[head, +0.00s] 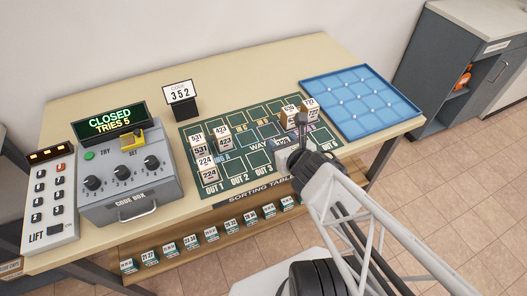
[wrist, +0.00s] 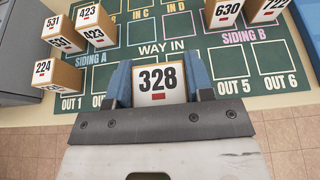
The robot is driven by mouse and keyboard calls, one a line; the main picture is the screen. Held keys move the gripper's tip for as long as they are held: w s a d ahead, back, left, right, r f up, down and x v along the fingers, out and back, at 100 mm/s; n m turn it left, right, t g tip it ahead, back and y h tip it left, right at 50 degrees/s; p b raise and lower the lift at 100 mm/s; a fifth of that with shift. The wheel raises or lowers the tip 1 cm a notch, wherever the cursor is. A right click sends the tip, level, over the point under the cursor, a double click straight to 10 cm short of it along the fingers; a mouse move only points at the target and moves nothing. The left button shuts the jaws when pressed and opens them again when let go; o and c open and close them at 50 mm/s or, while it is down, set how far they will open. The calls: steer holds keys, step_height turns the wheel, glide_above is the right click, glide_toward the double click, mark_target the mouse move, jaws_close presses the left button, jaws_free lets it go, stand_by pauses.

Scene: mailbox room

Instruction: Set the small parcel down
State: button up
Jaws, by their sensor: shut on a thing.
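In the head view my gripper (head: 292,154) is at the front edge of the green sorting mat (head: 238,168), right of OUT 3. The wrist view shows the parcel below WAY IN, between OUT 1 on the left and OUT 5 on the right. The fingers hide part of the mat. I cannot tell whether the parcel touches it.
Parcels 531 (head: 197,142), 423 (head: 223,138) and 224 (head: 206,170) stand on the mat's left side. Parcels 630 (wrist: 228,12) and 722 (wrist: 268,9) stand at SIDING B. A blue tray (head: 392,128) lies right; the code box (head: 130,185) stands left.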

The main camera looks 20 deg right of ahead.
steer(key=w+r, duration=0.4)
steer(key=w, duration=0.8)
steer(key=w+a+r, duration=0.1)
steer(key=w+r, duration=0.3)
steer(key=w, duration=0.8)
steer(key=w+r, duration=0.4)
steer(key=w, duration=0.8)
steer(key=w+a, duration=0.5)
steer(key=w, duration=0.2)
steer(key=s+a+f, duration=0.2)
steer(key=s+f, duration=0.1)
steer(key=s, duration=0.9)
steer(key=s+a+f, duration=0.2)
steer(key=s+f, duration=0.1)
steer(key=s, duration=0.9)
steer(key=s+a+f, duration=0.2)
steer(key=s+f, duration=0.1)
steer(key=s, duration=0.9)
steer(key=shift+s, duration=0.25)
steer(key=shift+a, duration=0.1)
steer(key=shift+f, duration=1.95)
